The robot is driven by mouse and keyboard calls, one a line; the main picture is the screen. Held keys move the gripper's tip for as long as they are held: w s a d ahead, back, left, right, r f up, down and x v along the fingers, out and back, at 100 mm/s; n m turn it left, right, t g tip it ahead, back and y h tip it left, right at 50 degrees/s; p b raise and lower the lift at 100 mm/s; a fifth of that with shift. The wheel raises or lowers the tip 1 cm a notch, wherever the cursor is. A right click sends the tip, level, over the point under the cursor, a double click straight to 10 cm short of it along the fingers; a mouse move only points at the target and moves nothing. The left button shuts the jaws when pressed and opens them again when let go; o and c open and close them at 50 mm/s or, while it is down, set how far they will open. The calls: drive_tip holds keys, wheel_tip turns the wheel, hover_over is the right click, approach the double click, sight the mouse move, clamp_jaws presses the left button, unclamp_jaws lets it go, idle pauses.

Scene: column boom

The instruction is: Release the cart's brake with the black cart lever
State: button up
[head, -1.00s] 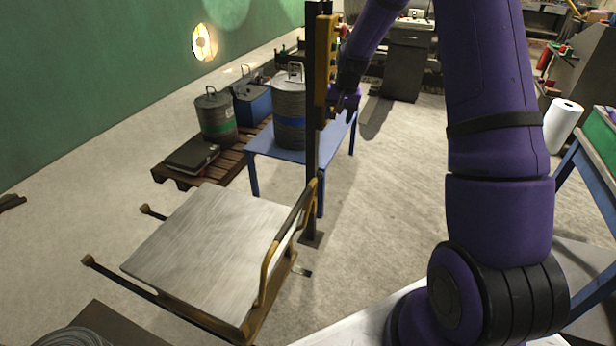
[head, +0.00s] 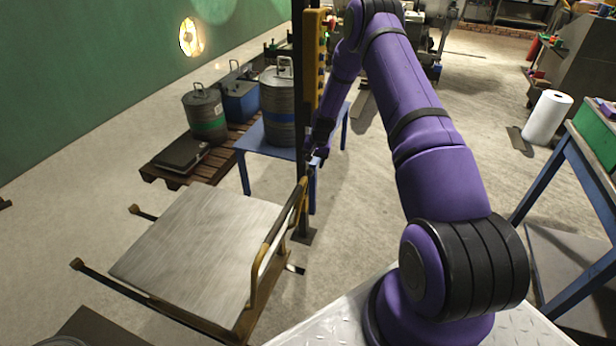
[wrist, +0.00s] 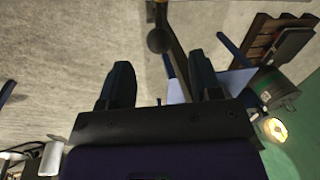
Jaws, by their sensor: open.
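The cart (head: 195,250) has a flat grey deck and a yellow handle frame (head: 262,262) along its right side. My gripper (head: 316,160) is low beside the dark post, just above the top end of that frame. In the wrist view my gripper (wrist: 160,82) has its two dark fingers wide apart with nothing between them. A dark round knob on a stem (wrist: 159,40) shows ahead of the gap, apart from the fingers. It looks like the end of a black lever, but I cannot tell for certain. In the head view no lever stands out clearly.
The dark post (head: 305,215) carries a yellow control box (head: 313,60). Behind it a blue table (head: 247,146) bears a grey canister (head: 278,100). A pallet (head: 155,176) with cans stands at the left. Another blue table (head: 548,182) is at the right. Floor between is clear.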

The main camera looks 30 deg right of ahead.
drive_tip(key=f, duration=0.5)
drive_tip(key=w+a+f, duration=0.1)
drive_tip(key=f, duration=0.2)
drive_tip(key=shift+a, duration=0.1)
drive_tip(key=shift+c, duration=0.4)
clamp_jaws()
